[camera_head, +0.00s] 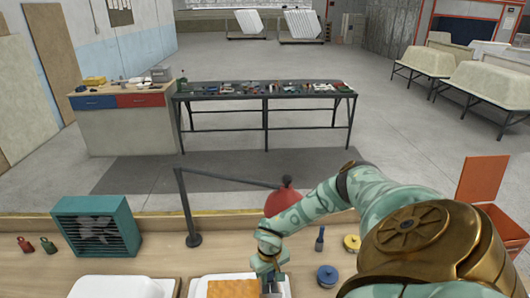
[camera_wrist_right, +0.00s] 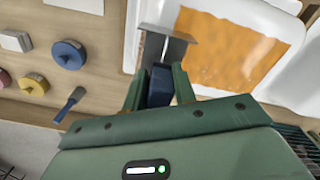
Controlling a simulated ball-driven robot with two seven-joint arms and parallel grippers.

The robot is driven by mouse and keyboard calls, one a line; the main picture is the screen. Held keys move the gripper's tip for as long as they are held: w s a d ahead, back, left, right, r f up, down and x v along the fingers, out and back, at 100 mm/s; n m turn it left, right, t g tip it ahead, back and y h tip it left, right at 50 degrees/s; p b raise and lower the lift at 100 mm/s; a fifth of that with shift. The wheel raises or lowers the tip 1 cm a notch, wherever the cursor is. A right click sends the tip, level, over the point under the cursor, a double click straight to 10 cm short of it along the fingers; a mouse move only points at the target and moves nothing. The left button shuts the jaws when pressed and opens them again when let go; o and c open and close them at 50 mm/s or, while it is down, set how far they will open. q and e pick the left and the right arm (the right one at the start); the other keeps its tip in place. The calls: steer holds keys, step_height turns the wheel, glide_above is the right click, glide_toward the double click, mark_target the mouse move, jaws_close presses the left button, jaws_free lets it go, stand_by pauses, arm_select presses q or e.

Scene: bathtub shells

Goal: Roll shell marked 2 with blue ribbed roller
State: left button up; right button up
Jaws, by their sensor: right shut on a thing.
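My right gripper (camera_head: 270,270) is shut on a dark blue handle (camera_wrist_right: 160,86), which sits between its fingers (camera_wrist_right: 160,92) in the wrist view. A grey metal part (camera_wrist_right: 180,48) of this tool shows beyond the fingertips; I cannot see ribs on it. The tool is at the right side of a white shell (camera_head: 197,288) with an orange sheet (camera_head: 232,289) inside. In the wrist view the metal part is beside the orange sheet's edge (camera_wrist_right: 225,50); contact is unclear. Another white shell (camera_head: 120,289) lies to the left. No number shows on either shell. My left gripper is not in view.
A teal fan box (camera_head: 97,228) and a black stand (camera_head: 194,238) with a red round thing (camera_head: 284,202) are at the bench's back.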

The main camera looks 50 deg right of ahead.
steer(key=shift+w+a, duration=1.25)
steer(key=shift+w, duration=0.3)
steer(key=shift+w+a+f+b, duration=0.1)
steer(key=shift+w+a+b, duration=0.45)
steer(key=shift+w+a, duration=0.35)
steer(key=shift+w+a+b, duration=0.6)
steer(key=shift+w+a, duration=0.85)
steer(key=shift+w, duration=0.15)
steer(key=shift+w+a+f+b, duration=0.1)
steer(key=shift+w+a+b, duration=0.65)
steer(key=shift+w, duration=0.25)
steer(key=shift+w+a, duration=0.3)
steer(key=shift+a, duration=0.05)
steer(key=shift+w+a+b, duration=0.8)
steer(key=shift+w, duration=0.2)
steer(key=shift+w+a, duration=0.3)
steer(key=shift+w, duration=0.05)
steer(key=shift+w+a+b, duration=1)
steer(key=shift+w+b, duration=0.25)
steer(key=shift+w, duration=0.05)
steer(key=shift+a, duration=0.1)
steer(key=shift+r, duration=0.2)
steer(key=shift+r, duration=0.1)
